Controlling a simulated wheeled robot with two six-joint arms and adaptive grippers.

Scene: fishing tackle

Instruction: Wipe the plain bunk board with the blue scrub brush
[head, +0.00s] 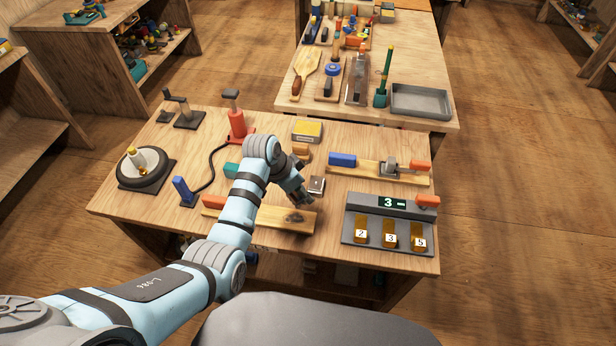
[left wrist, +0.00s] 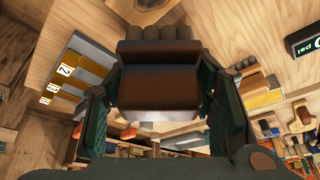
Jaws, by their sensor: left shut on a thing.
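My left gripper (head: 300,196) hovers over the near part of the bench, just above and beside a wooden board (head: 262,217). The board has an orange piece at its left end and a dark patch near its right end. In the left wrist view my left gripper (left wrist: 160,100) is shut on a dark brown block (left wrist: 158,85) with dark rounded tufts along its far edge; it does not look blue there. In the head view the held block is mostly hidden. A blue block (head: 342,160) lies at the left end of a second board (head: 372,174). My right gripper is out of view.
A grey panel (head: 350,232) with numbered amber slots stands at the right front. A yellow box (head: 307,131), a red pump (head: 238,124) with a black hose, and a round base (head: 146,168) stand behind and left.

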